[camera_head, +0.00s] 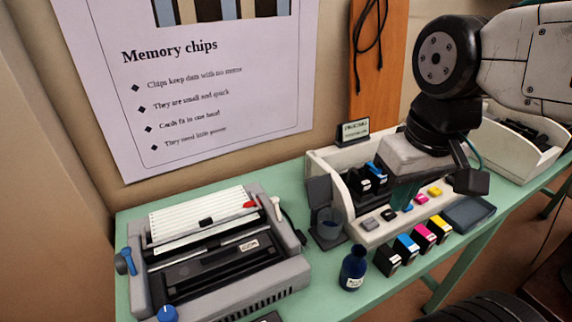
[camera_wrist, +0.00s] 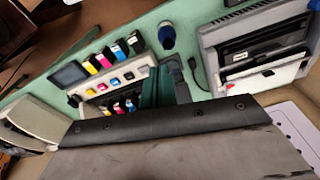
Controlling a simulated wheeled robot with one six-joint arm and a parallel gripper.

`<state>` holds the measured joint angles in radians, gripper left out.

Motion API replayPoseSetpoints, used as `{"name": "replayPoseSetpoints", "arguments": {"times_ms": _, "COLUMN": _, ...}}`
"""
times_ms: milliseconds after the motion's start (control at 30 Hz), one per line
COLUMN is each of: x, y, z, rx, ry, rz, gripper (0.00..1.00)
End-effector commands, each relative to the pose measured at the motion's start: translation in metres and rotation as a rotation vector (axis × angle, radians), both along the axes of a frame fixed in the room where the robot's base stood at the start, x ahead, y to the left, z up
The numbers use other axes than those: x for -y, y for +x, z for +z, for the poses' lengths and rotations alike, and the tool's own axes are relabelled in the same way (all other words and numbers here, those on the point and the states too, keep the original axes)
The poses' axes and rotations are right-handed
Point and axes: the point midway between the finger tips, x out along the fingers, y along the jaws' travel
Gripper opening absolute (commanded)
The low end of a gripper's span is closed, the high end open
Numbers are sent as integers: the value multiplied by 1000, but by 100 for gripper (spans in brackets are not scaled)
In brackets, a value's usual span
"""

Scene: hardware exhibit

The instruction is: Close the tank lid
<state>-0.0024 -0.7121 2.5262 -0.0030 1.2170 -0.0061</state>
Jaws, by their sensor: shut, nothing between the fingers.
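The white ink tank station (camera_head: 380,236) stands on the green table, with colored caps along its front strip; it also shows in the wrist view (camera_wrist: 120,76). A dark grey flap (camera_head: 320,192) stands upright at its left end, above a dark base. A flat dark grey panel (camera_head: 468,213) lies at the right end; it also shows in the wrist view (camera_wrist: 68,74). I cannot tell for sure which piece is the tank lid. My gripper (camera_head: 404,202) is shut and empty over the station; teal finger parts show in the wrist view (camera_wrist: 151,90). It hides part of the station.
Several ink cartridges (camera_head: 424,236) stand along the front of the station, beside a blue bottle (camera_head: 353,268). A small sign (camera_head: 354,130) and a white bin (camera_head: 515,152) stand behind.

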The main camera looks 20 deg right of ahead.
Motion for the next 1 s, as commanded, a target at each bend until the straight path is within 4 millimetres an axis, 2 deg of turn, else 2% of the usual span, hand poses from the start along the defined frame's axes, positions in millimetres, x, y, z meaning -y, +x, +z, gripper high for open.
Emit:
{"name": "replayPoseSetpoints", "arguments": {"times_ms": 200, "x": -4, "y": 67, "z": 14, "rx": -28, "ry": -2, "rz": 40, "gripper": 0}}
{"name": "replayPoseSetpoints", "arguments": {"times_ms": 367, "x": -9, "y": 127, "z": 14, "rx": -44, "ry": -3, "rz": 74, "gripper": 0}}
{"name": "replayPoseSetpoints", "arguments": {"times_ms": 533, "x": -18, "y": 192, "z": 2, "rx": -61, "ry": -3, "rz": 114, "gripper": 0}}
{"name": "replayPoseSetpoints", "arguments": {"times_ms": 700, "x": -28, "y": 252, "z": -20, "rx": -76, "ry": -4, "rz": 149, "gripper": 0}}
{"name": "replayPoseSetpoints", "arguments": {"times_ms": 833, "x": -35, "y": 285, "z": -37, "rx": -84, "ry": -5, "rz": 171, "gripper": 0}}
{"name": "replayPoseSetpoints", "arguments": {"times_ms": 1000, "x": -40, "y": 307, "z": -52, "rx": -89, "ry": -5, "rz": 184, "gripper": 0}}
